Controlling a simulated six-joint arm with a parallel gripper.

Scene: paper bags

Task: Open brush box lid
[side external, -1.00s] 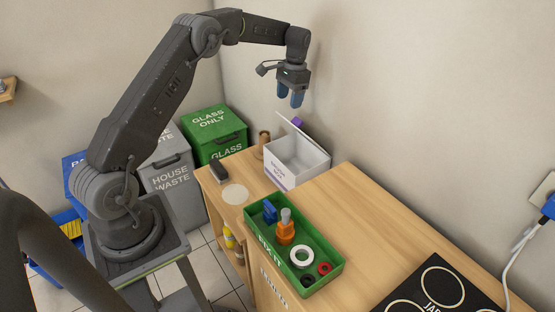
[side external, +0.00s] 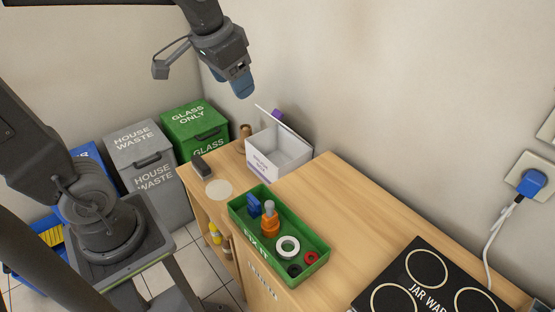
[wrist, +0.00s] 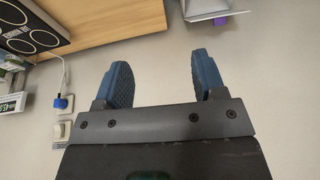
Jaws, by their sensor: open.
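The white brush box (side external: 277,155) stands at the back left end of the wooden counter, by the wall. Its lid (side external: 282,128) is tilted up, and the grey inside of the box shows. A small purple piece (side external: 278,114) is at the lid's edge. In the wrist view, part of the box (wrist: 205,8) shows at the top edge with the purple piece (wrist: 220,20). My gripper (side external: 243,87) is above and to the left of the box, apart from it. Its blue fingers (wrist: 163,80) are spread and empty in the wrist view.
A green FIX IT tray (side external: 313,269) with several parts sits on the counter (side external: 345,208). A dark brush-like block (side external: 202,167), a pale disc (side external: 219,188) and a brown bottle-like object (side external: 244,134) are near the box. A black jar board (side external: 395,285) lies at right.

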